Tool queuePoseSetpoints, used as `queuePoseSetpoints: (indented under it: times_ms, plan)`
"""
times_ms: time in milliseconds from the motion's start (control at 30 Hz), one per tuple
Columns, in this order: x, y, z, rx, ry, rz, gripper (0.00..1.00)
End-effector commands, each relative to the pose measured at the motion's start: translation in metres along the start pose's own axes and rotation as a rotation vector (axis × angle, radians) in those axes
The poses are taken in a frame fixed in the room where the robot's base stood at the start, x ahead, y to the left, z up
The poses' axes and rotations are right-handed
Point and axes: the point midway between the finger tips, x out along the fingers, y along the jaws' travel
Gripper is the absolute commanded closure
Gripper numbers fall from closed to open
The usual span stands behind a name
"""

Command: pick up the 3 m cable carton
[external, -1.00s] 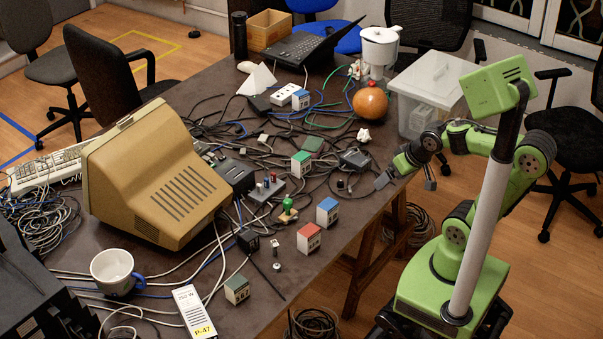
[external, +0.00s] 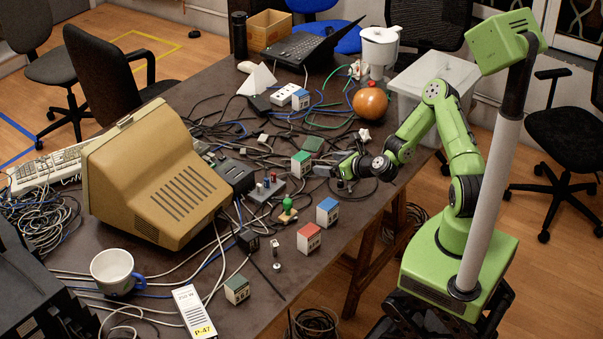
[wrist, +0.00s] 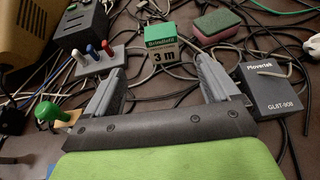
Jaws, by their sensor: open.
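The 3 m cable carton (external: 301,163) is a small white box with a green top, standing among cables on the table. In the wrist view the carton (wrist: 161,45) shows its "3 m" label ahead of the fingertips, roughly centred between them. My gripper (external: 332,178) is low over the table, just to the right of the carton in the external view. In the wrist view my gripper (wrist: 157,69) is open, its two grey fingers spread wider than the carton, with nothing held. I cannot tell whether the carton's base touches any cables.
A grey adapter (wrist: 275,92) lies right of my right finger. A switch box with coloured levers (wrist: 104,60) and a green-knobbed piece (wrist: 50,112) stand on the left. A green sponge (wrist: 216,23) lies beyond the carton. Blue (external: 327,212) and red (external: 309,238) cartons stand nearer the front edge.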

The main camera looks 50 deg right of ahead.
Motion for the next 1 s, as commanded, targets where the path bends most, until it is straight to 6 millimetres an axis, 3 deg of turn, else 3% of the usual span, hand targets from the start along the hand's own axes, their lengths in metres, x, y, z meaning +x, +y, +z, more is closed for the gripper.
queuePoseSetpoints:
  times_ms: [300, 533, 700, 1000]
  plan:
    - [0.079, 0.001, -0.003, -0.006, 0.000, 0.001, 0.12]
    - [0.109, 0.000, -0.003, -0.008, 0.001, 0.003, 0.12]
    - [0.141, -0.002, -0.002, -0.010, 0.001, 0.003, 0.12]
    - [0.150, -0.003, 0.001, -0.011, 0.003, 0.004, 0.12]
